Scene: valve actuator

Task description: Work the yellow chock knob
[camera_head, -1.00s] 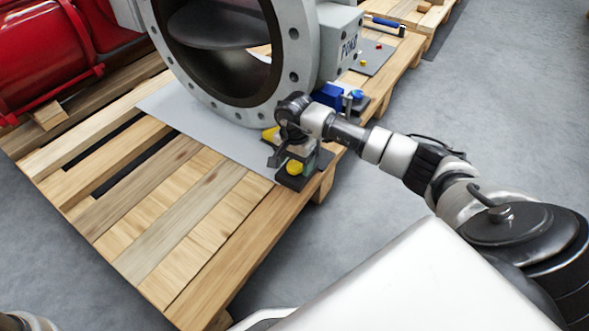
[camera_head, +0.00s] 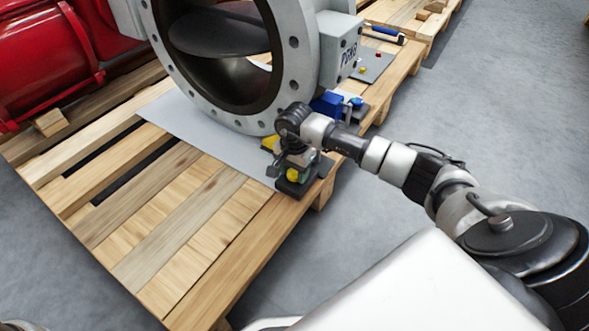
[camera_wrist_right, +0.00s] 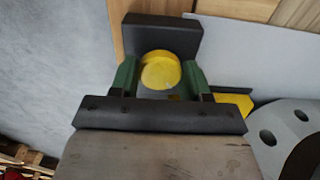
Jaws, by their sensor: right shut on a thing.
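The yellow chock knob (camera_head: 291,174) sits on a dark block (camera_head: 296,188) at the pallet's near right edge, beside the valve. In the right wrist view the round yellow knob (camera_wrist_right: 160,70) shows between two green fingertips, on the dark base (camera_wrist_right: 186,34). My right gripper (camera_head: 296,168) reaches down over it from the right and is shut on the knob. The right gripper (camera_wrist_right: 160,82) also shows in the wrist view, one finger on each side of the knob. My left gripper is not in view.
The large grey flanged valve (camera_head: 297,72) stands on a grey sheet (camera_head: 190,125) on the wooden pallet (camera_head: 150,230). A yellow wedge (camera_head: 270,143) and a blue block (camera_head: 327,103) lie close to the right gripper. Red machinery (camera_head: 50,60) stands at left. Floor at right is clear.

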